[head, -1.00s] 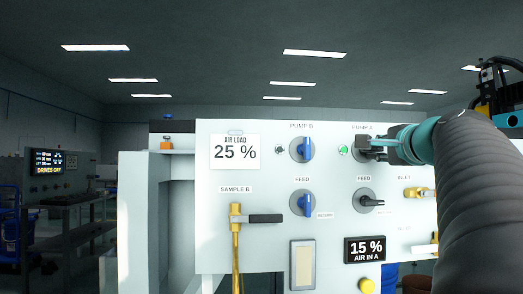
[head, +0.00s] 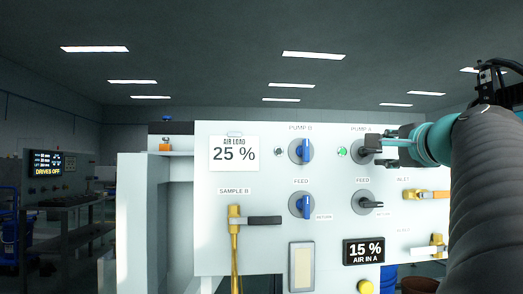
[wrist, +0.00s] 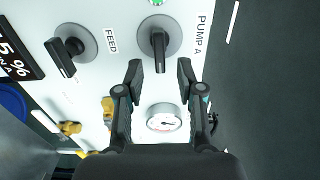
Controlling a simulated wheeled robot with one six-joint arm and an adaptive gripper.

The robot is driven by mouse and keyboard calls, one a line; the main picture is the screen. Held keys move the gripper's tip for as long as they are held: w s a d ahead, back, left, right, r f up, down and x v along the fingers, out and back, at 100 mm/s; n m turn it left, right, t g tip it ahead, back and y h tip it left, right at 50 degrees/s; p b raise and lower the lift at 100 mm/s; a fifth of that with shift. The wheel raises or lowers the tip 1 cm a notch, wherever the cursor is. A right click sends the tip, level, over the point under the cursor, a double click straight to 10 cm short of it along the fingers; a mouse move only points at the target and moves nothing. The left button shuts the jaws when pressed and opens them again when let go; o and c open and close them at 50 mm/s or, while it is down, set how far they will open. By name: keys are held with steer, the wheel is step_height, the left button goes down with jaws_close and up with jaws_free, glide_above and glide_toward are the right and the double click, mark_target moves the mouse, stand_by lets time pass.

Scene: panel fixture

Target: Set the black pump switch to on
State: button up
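The black pump switch, labelled PUMP A (head: 358,150), is on the upper right of the white panel, partly hidden by my gripper in the head view. In the wrist view the switch (wrist: 159,48) shows whole, its handle pointing down the picture, which is to the right on the panel. The lamp (head: 342,151) beside it glows green. My gripper (wrist: 160,70) is open, a finger on each side of the handle's end in the wrist view, with gaps on both sides. I cannot tell the exact depth between fingertips and handle.
A black feed switch (head: 366,203) sits below, pointing right. The blue PUMP B switch (head: 302,151) and a blue feed switch (head: 302,204) are to the left. A round gauge (wrist: 163,122) and brass inlet valve (head: 424,195) are on the right.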

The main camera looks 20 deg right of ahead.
steer(key=v, duration=0.8)
steer(key=shift+s, duration=0.15)
stand_by(0.4)
